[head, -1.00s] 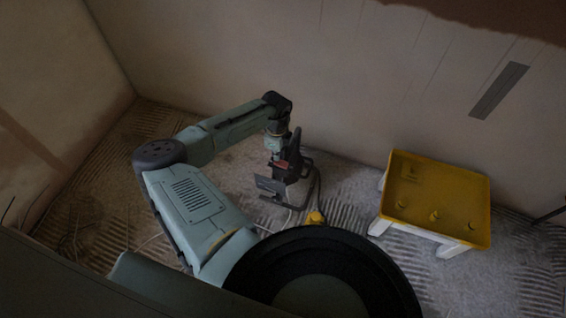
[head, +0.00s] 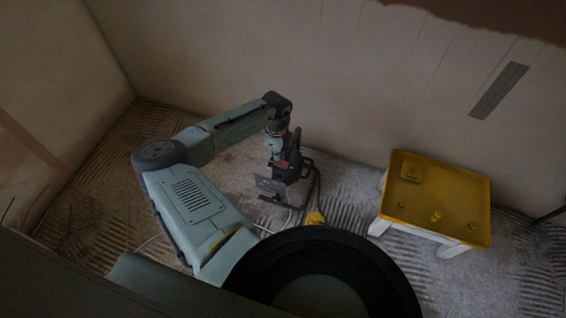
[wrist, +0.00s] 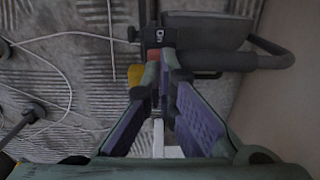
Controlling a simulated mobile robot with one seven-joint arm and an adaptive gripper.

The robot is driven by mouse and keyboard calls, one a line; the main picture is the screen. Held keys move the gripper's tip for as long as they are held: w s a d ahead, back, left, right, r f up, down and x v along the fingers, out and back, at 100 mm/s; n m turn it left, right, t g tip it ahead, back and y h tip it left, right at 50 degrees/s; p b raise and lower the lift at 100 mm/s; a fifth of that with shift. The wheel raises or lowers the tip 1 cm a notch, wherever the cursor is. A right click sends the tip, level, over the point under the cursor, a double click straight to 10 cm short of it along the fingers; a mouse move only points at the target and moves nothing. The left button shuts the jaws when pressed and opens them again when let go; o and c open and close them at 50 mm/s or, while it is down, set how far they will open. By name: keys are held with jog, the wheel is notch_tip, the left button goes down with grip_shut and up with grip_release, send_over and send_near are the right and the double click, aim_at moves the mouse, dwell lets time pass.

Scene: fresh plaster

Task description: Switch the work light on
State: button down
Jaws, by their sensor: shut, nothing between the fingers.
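The work light (head: 272,186) stands on the floor near the back wall, a dark flat lamp head on a tubular frame. In the wrist view its dark body (wrist: 205,30) fills the top, with a switch box marked "ON" (wrist: 158,36) and a small red part (wrist: 154,54) just beyond my fingertips. I see no glow from the lamp. My gripper (wrist: 160,78) is shut and empty, its tips close to the switch; I cannot tell whether they touch. In the head view my gripper (head: 290,158) is above and partly in front of the lamp.
A yellow tray (head: 455,190) on white legs, with several small things in it, stands to the right. A yellow connector (head: 315,218) and pale cables (wrist: 75,38) lie on the ridged floor. Walls close in behind and at left.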

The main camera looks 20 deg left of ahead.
jog(key=shift+f+b, duration=0.7)
jog(key=shift+f, duration=0.55)
dwell(0.4)
jog(key=shift+r, duration=0.1)
notch_tip(320, 180, up, 7)
jog(key=p, duration=0.6)
dwell(0.7)
